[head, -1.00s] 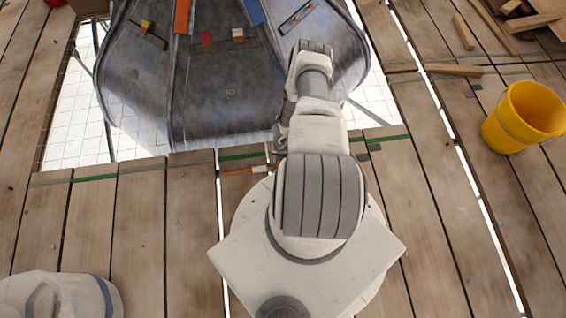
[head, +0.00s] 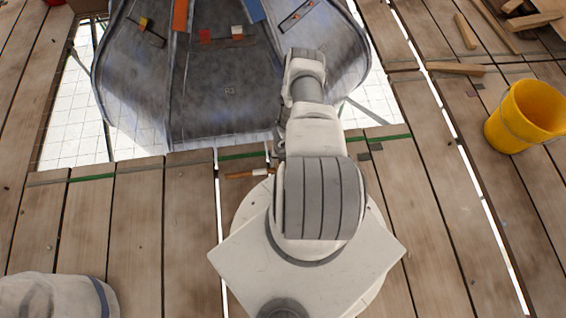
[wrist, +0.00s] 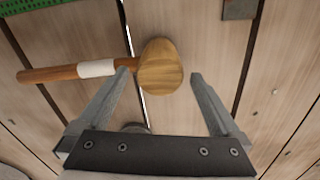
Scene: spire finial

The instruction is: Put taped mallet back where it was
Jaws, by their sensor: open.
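The taped mallet has a round wooden head (wrist: 160,66) and a wooden handle with a white tape band (wrist: 97,69). It lies on the plank deck, handle pointing left in the wrist view. In the head view only its handle (head: 238,175) and tape show, at the left of my arm; its head is hidden. My gripper (wrist: 161,77) is open, with its fingertips on either side of the mallet head. The left fingertip is close to where the handle meets the head; I cannot tell whether it touches.
A grey spire (head: 225,90) rises over a white-gridded opening (head: 65,135) beyond the mallet. Green strips (head: 92,177) run along the deck edge. A yellow bucket (head: 515,125) and wood offcuts (head: 455,69) are at right. A white rounded object with a blue band (head: 60,297) is lower left.

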